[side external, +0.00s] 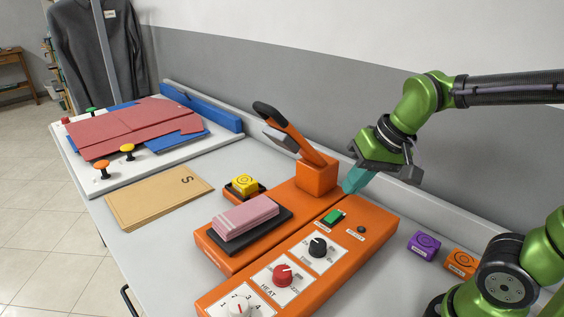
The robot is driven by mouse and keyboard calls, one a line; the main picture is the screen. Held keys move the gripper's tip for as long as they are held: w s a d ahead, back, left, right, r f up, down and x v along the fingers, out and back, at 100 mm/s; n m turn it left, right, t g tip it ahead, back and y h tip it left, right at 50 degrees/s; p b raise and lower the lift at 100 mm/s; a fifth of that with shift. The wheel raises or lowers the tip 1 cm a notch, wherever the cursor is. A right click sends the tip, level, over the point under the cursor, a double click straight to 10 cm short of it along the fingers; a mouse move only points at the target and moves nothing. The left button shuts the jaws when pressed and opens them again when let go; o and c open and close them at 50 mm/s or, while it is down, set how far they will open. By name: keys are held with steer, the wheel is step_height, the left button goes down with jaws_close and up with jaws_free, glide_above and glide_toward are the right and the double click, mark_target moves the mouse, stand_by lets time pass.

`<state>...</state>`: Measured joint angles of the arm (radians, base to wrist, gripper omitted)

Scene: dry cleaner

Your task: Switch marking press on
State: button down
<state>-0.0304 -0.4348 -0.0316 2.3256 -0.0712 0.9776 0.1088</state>
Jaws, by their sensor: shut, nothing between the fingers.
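The orange marking press (316,177) stands on the grey table with its black-handled lever (283,123) raised. Its control panel (375,227) lies along the right side. The panel carries a green switch (334,216), a small dark lamp (361,229), a black knob (318,246), a red HEAT knob (282,275) and a white numbered knob (240,305). Whether the switch is on or off is too small to tell. My gripper (350,186) is shut and empty, pointing down, just above and behind the panel's far end. The gap between its fingertips and the panel is hard to judge.
A folded pink cloth (246,217) lies on the press's dark pad. Purple (424,245) and orange (461,262) blocks lie to the right. A brown envelope (159,197) and a white board (84,177) with red cloth are left.

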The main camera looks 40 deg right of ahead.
steer(key=s+r+n+t, duration=0.1)
steer(key=s+t, duration=0.1)
steer(key=s, duration=0.2)
steer(key=m+g+h, duration=0.4)
steer(key=m+g, duration=0.3)
steer(key=m, duration=0.7)
glide_above(341, 216)
steer(key=a, duration=0.3)
step_height(341, 216, down, 4)
steer(key=d+f, duration=0.1)
steer(key=f, duration=0.3)
steer(key=d+f, duration=0.1)
steer(key=f, duration=0.8)
steer(key=shift+w+d, duration=0.25)
steer(key=shift+d, duration=0.15)
